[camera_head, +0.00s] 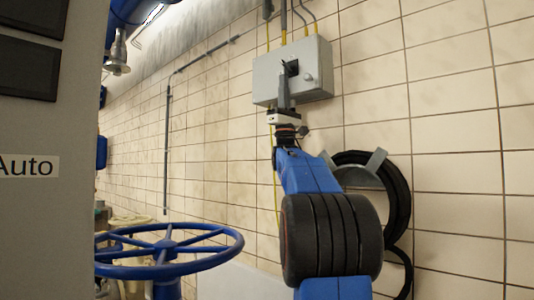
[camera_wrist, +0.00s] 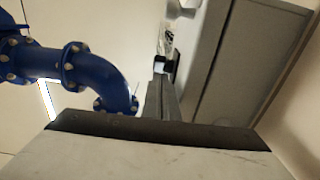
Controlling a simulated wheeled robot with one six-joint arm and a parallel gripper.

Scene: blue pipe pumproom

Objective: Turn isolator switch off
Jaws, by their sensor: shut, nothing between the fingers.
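The isolator switch is a grey box (camera_head: 315,68) mounted on the tiled wall, upper middle of the head view. Its dark switch handle (camera_head: 291,67) is on the front face. My gripper (camera_head: 284,82) points up in front of the box, with its tip at or just below the handle and partly covering it. Its fingers are shut with nothing between them. In the wrist view the box (camera_wrist: 235,65) fills the right side, and the shut fingers (camera_wrist: 162,85) reach up beside its face. A small dark part (camera_wrist: 173,66) lies by the fingertips; I cannot tell whether they touch.
A blue handwheel (camera_head: 168,252) is at lower left, beside a grey panel (camera_head: 50,210) labelled "Auto". A coiled black hose (camera_head: 398,200) hangs on the wall right of my arm. Conduits (camera_head: 284,20) run into the box top. Blue pipework (camera_wrist: 95,72) shows in the wrist view.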

